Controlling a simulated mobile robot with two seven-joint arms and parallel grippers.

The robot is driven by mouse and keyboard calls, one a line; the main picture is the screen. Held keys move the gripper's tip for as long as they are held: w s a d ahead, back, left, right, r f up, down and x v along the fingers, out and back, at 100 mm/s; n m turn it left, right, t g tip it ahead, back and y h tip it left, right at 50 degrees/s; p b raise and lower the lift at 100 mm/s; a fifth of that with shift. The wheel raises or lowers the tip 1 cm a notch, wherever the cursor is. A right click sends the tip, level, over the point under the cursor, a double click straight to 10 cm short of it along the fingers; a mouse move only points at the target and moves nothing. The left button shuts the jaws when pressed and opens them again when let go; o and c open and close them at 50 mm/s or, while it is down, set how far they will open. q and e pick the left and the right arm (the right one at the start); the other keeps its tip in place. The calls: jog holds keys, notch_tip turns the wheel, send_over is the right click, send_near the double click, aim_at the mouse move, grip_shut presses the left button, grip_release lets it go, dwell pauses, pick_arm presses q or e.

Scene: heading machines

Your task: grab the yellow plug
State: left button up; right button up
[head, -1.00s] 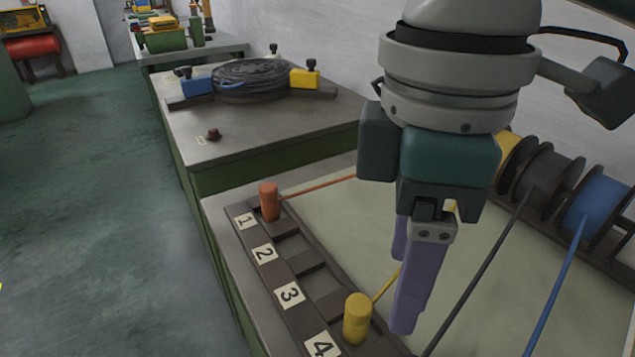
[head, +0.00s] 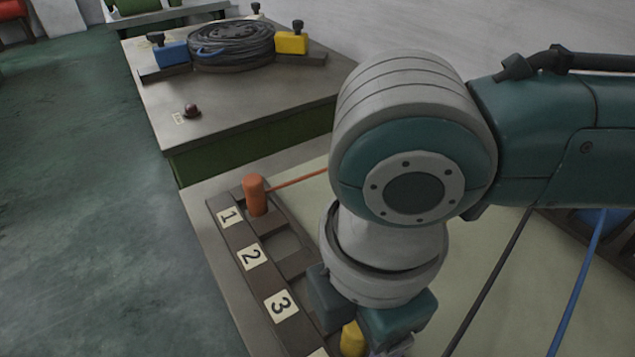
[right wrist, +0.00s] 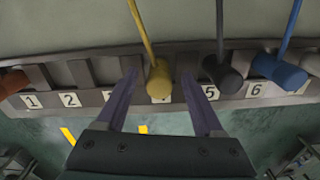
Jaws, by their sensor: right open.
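The yellow plug (right wrist: 160,82) stands in the numbered rack (right wrist: 90,98), at the position between 3 and 5, with its yellow cable running away from me. In the head view only a part of the plug (head: 352,340) shows, beside my right gripper's body. My right gripper (right wrist: 160,75) is open in the right wrist view. Its two purple fingers reach to either side of the plug, with a gap on each side. My left gripper is not in view.
An orange plug (head: 255,195) stands at slot 1. A black plug (right wrist: 222,75) at slot 5 and a blue plug (right wrist: 280,72) at slot 6 stand close on the right. Slots 2 and 3 are empty. A cable coil (head: 232,45) lies on the bench behind.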

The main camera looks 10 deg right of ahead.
jog(key=shift+f, duration=0.4)
jog(key=shift+c, duration=0.2)
grip_shut()
